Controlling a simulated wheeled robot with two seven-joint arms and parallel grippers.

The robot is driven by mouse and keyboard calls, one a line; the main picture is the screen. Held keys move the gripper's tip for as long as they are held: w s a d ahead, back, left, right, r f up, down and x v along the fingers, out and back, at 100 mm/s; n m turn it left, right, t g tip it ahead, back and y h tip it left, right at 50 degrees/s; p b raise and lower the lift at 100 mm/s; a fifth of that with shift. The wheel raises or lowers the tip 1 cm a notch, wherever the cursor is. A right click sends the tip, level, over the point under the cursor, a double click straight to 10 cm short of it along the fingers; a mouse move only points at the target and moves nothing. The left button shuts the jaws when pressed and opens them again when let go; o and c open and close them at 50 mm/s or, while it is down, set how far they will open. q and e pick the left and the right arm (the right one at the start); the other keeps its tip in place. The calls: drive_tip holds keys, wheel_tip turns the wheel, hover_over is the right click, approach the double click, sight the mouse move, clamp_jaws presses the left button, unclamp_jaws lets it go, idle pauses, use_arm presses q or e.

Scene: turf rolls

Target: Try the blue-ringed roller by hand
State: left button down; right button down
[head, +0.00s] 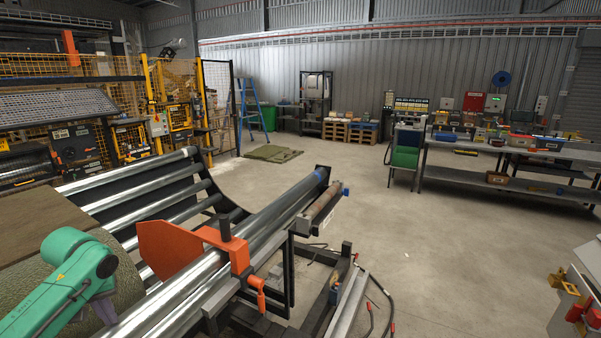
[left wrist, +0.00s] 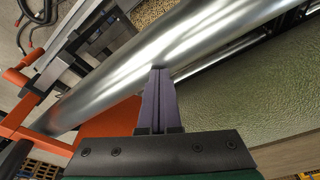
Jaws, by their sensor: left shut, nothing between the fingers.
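Long silver rollers run across the machine in the head view. One (head: 285,208) has a blue ring (head: 322,174) at its far end. No blue ring shows in that view. My right gripper is not in view.
An orange bracket (head: 180,246) stands across the rollers. A green turf roll (head: 40,290) lies at the left, beside my arm. A short brown roller (head: 318,208) sits right of the frame. Open concrete floor (head: 380,225) lies beyond, with a workbench (head: 475,180) behind.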

sight(119, 332)
use_arm(q)
drive_tip(key=shift+d, duration=0.1)
drive_tip(key=shift+s+d+f+p, duration=0.25)
drive_tip(key=shift+s+d+p, duration=0.15)
drive_tip(key=shift+d, duration=0.1)
drive_tip(key=shift+s+d+f+p, duration=0.3)
drive_tip(key=shift+s+d+f, duration=0.1)
drive_tip(key=shift+d, duration=0.25)
drive_tip(key=shift+s+d, duration=0.15)
drive_tip(key=shift+d, duration=0.15)
drive_tip(key=shift+w+a+r, duration=0.1)
drive_tip(key=shift+w+r, duration=0.05)
drive_tip(key=shift+r, duration=0.65)
drive_tip(key=shift+w+a+r, duration=0.1)
drive_tip(key=shift+w+r, duration=0.05)
drive_tip(key=shift+r, duration=0.65)
drive_tip(key=shift+s+r, duration=0.1)
drive_tip(key=shift+r, duration=0.5)
